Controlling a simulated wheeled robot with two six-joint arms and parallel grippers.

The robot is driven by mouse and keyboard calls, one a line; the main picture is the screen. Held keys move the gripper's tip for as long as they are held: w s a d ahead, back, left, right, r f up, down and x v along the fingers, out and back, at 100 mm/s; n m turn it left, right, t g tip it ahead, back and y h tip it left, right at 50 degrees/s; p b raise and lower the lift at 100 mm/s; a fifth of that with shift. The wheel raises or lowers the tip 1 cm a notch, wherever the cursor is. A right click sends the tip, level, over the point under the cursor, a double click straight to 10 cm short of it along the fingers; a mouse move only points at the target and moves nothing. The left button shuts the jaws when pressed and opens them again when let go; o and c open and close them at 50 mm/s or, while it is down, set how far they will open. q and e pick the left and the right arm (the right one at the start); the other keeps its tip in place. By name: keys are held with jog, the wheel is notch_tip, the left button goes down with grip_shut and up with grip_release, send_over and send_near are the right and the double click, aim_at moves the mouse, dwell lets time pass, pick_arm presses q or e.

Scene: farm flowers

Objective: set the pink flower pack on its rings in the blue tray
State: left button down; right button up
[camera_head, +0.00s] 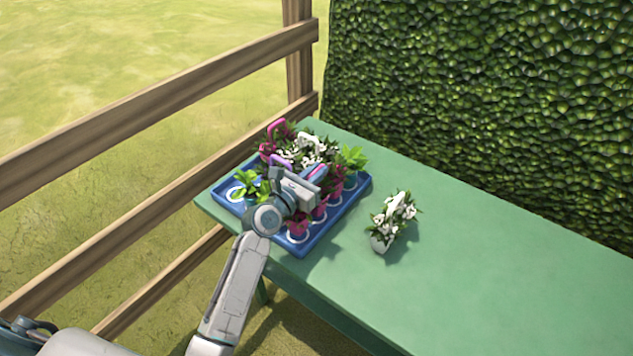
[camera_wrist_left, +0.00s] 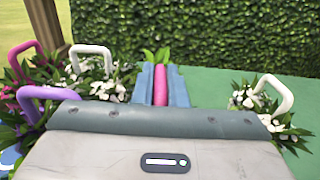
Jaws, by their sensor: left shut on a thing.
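The pink flower pack (camera_head: 320,212) has dark pink blooms in small pots and a pink handle, which shows in the left wrist view (camera_wrist_left: 160,86). My left gripper (camera_head: 317,173) is shut on that handle from above. The pack is upright over the right front side of the blue tray (camera_head: 322,236). White rings show around the bases of its pots; I cannot tell whether the pots touch the tray floor. The gripper hides part of the pack. My right gripper is not in view.
The tray also holds a white flower pack (camera_head: 310,148), another pink-handled pack (camera_head: 276,128), a purple-handled pack (camera_head: 280,161) and green plants (camera_head: 352,158). A separate white flower pack (camera_head: 394,218) sits on the green table (camera_head: 480,270), whose right side is clear. A hedge (camera_head: 480,90) stands behind.

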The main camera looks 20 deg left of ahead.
pick_arm(q)
jog(key=shift+f, duration=1.05)
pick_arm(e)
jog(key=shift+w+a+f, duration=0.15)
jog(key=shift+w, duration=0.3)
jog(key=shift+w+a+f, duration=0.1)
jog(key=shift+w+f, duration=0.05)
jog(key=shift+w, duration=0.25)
pick_arm(q)
jog(key=c, duration=1.5)
grip_release()
jog(key=shift+f, duration=0.15)
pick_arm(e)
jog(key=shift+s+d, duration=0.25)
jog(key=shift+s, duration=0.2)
pick_arm(q)
jog(key=shift+r, duration=0.25)
jog(key=v, duration=1)
jog(key=shift+s+a+f, duration=0.1)
jog(key=shift+s+a, duration=0.05)
jog(key=shift+s, duration=0.15)
jog(key=shift+s+a, duration=0.25)
jog(key=shift+s, duration=0.45)
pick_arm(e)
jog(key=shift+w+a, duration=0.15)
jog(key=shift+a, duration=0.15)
